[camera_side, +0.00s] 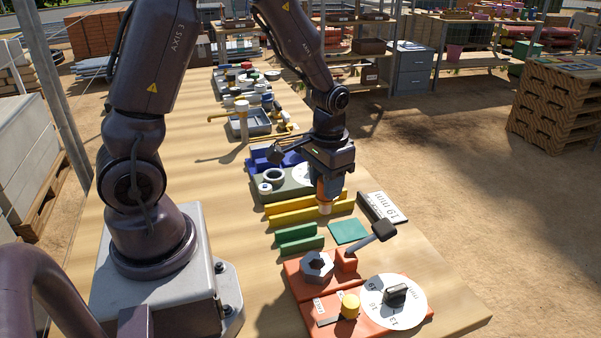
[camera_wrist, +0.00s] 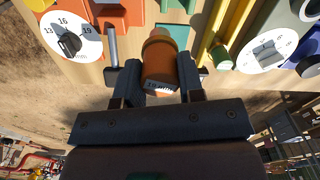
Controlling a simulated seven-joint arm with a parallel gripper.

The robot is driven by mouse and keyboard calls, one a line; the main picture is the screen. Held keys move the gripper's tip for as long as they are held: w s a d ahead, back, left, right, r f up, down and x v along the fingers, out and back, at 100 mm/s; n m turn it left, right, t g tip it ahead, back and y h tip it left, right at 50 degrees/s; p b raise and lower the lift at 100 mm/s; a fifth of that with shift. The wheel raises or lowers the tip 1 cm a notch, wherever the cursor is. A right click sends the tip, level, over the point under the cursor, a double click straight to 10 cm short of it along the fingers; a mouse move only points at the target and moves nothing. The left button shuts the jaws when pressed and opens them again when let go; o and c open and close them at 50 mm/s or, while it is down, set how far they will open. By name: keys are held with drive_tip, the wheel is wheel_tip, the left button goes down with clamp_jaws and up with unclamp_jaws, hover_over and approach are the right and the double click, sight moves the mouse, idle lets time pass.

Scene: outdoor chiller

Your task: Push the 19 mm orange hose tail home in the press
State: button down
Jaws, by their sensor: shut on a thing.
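My gripper (camera_side: 328,183) is shut on an orange hose tail (camera_wrist: 160,58), held above the table beside the yellow rails. The orange-red press (camera_side: 304,279) stands at the near end of the table, apart from the held piece. It carries a grey many-sided collar (camera_side: 317,266), a black-handled lever (camera_side: 372,243), a yellow knob (camera_side: 350,306) and a white size dial (camera_side: 405,312), which also shows in the wrist view (camera_wrist: 92,44).
Yellow rails (camera_side: 300,214), green rails (camera_side: 297,240) and a green square (camera_side: 348,231) lie between gripper and press. A "19 mm" card (camera_side: 385,206) stands to the right.

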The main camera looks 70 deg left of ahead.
drive_tip(key=s+d+r+n, duration=0.1)
drive_tip(key=s+d+n, duration=0.2)
drive_tip(key=d, duration=0.4)
drive_tip(key=shift+s+d+r, duration=0.15)
drive_tip(key=shift+s+d, duration=0.2)
drive_tip(key=shift+s, duration=0.4)
drive_tip(key=shift+f, duration=2.95)
drive_tip(key=shift+f, duration=0.1)
drive_tip(key=shift+f, duration=1.1)
drive_tip(key=shift+f, duration=0.25)
drive_tip(key=shift+f, duration=0.5)
